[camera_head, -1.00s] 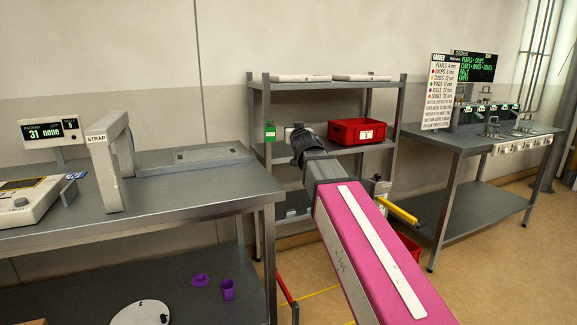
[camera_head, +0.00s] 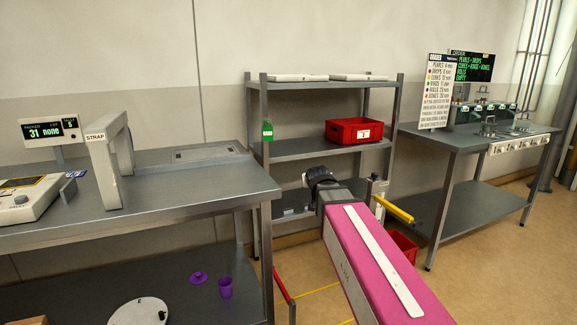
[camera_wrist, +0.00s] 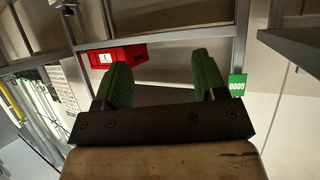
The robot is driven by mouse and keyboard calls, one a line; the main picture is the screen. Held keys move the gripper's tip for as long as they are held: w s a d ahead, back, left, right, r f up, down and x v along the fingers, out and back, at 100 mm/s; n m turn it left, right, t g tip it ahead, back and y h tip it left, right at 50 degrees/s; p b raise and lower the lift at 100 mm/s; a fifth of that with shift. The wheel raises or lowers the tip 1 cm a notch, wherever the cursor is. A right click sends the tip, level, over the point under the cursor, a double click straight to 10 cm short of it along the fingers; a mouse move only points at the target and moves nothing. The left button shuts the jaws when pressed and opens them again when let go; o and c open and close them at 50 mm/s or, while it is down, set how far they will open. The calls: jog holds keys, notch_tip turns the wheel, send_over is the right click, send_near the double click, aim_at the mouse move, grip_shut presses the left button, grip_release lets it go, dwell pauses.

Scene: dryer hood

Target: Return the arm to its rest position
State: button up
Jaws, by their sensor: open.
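My arm shows in the head view with its pink link reaching up from the bottom right, its dark wrist end in front of the grey shelf rack (camera_head: 258,200). In the wrist view my gripper (camera_wrist: 160,85) has two green fingers standing apart with nothing between them. The fingertips cannot be made out in the head view. The red bin (camera_head: 354,131) stands on the rack's middle shelf, above and behind my wrist. It also shows beyond the left finger in the wrist view (camera_wrist: 118,57).
A steel table (camera_head: 180,206) with a STRAP frame (camera_head: 104,165) stands left. A table (camera_head: 490,140) with a sign board (camera_head: 437,92) stands right. A green tag (camera_head: 267,131) hangs on the rack. A yellow bar (camera_head: 394,209) and a red bin (camera_head: 404,246) are close by my arm.

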jog(key=s+d+f+g, duration=0.4)
jog(key=s+f+g, duration=0.2)
jog(key=s+f, duration=0.6)
jog(key=s+d+f+g, duration=0.5)
jog(key=s+f, duration=0.7)
jog(key=f, duration=0.5)
jog(key=shift+g, duration=0.7)
jog(key=shift+d, duration=0.1)
jog(key=shift+c, duration=0.4)
